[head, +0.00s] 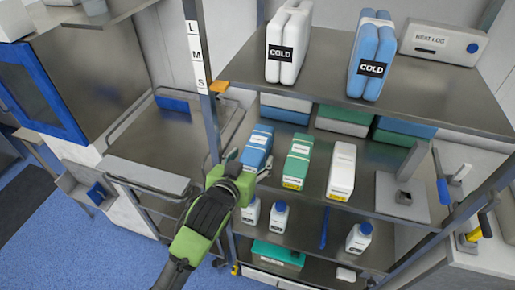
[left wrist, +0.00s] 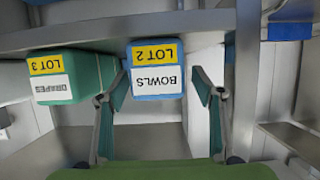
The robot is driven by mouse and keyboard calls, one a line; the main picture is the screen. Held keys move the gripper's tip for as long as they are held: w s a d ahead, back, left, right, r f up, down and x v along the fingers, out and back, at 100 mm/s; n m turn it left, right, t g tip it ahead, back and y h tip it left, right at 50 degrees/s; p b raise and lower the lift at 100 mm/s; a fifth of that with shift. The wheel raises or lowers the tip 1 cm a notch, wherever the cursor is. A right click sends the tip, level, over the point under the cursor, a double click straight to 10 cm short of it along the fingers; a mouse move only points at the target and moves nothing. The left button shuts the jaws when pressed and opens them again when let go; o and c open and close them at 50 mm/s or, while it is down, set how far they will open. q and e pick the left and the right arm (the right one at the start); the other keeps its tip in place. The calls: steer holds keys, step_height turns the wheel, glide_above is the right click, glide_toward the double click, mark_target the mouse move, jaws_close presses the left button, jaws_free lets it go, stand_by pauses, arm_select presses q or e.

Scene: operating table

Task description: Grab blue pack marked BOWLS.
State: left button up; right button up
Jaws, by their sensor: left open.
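The blue pack marked BOWLS (head: 258,147) stands on the middle shelf of the rack, at the left end of a row of packs. In the left wrist view, where labels appear upside down, the pack (left wrist: 157,53) shows its end with a yellow LOT 2 label and a white BOWLS label. My left gripper (head: 246,166) is open in front of the pack's near end. In the left wrist view its two fingers (left wrist: 160,90) are spread to either side of the pack's end, with nothing held. My right gripper is in neither view.
A green pack marked DRAPES, LOT 3 (left wrist: 60,78) stands close beside it, also seen in the head view (head: 296,160). A white pack (head: 341,170) stands farther right. White bottles (head: 278,217) are on the shelf below. The rack's upright post (head: 211,120) is close on the left.

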arm_select(q)
steer(key=shift+w+d+f, duration=0.2)
steer(key=shift+w, duration=0.45)
steer(key=p+x, duration=0.1)
steer(key=x, duration=0.2)
steer(key=shift+w+d, duration=0.15)
steer(key=shift+w+d+f+p, duration=0.15)
steer(key=shift+w+f+p, duration=0.2)
steer(key=shift+w, duration=0.1)
steer(key=c, duration=1.4)
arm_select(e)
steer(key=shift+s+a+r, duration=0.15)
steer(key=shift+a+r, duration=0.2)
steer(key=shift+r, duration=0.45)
